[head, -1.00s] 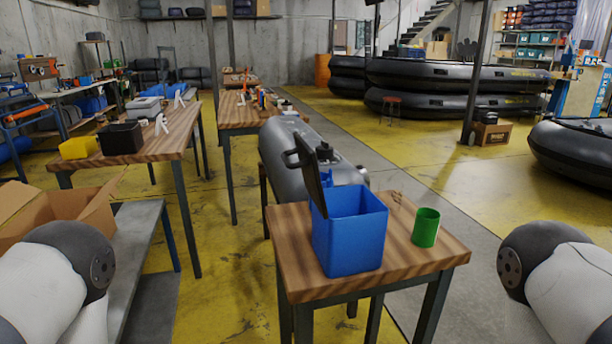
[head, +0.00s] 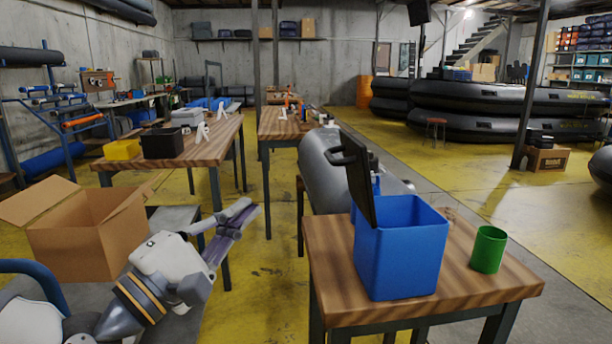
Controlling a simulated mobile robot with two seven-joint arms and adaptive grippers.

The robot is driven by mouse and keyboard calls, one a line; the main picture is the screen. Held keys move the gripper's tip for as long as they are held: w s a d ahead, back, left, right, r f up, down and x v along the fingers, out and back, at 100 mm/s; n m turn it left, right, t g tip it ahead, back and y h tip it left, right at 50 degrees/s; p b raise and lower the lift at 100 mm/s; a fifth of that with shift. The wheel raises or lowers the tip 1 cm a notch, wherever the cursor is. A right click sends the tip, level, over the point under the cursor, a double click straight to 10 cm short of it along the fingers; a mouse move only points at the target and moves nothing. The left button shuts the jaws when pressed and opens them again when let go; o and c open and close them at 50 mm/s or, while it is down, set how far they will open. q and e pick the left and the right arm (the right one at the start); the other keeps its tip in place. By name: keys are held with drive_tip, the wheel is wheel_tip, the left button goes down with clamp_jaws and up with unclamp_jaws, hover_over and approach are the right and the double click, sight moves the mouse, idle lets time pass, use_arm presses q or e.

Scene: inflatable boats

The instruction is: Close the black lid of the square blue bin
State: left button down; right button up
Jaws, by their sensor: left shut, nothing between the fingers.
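The square blue bin (head: 402,252) stands on a small wooden table (head: 325,285) right of centre in the head view. Its black lid (head: 358,185) stands open, nearly upright along the bin's left side, with a handle at its upper left. A bit of blue shows behind the lid. My left gripper (head: 248,214) is at the lower left, left of the small table and well apart from the bin and lid. Its fingers are shut and empty, pointing right and up. My right gripper is out of view.
A green cup (head: 488,250) stands on the table right of the bin. A grey cylindrical tank (head: 328,172) is just behind the table. An open cardboard box (head: 90,235) lies left of my left gripper. Yellow floor shows between my left gripper and the table.

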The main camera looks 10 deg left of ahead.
use_arm(q)
drive_tip(key=s+d+p+x, duration=0.1)
drive_tip(key=d+x, duration=0.1)
drive_tip(key=x, duration=1)
drive_tip(key=shift+d+r, duration=0.3)
drive_tip(key=shift+d, duration=0.1)
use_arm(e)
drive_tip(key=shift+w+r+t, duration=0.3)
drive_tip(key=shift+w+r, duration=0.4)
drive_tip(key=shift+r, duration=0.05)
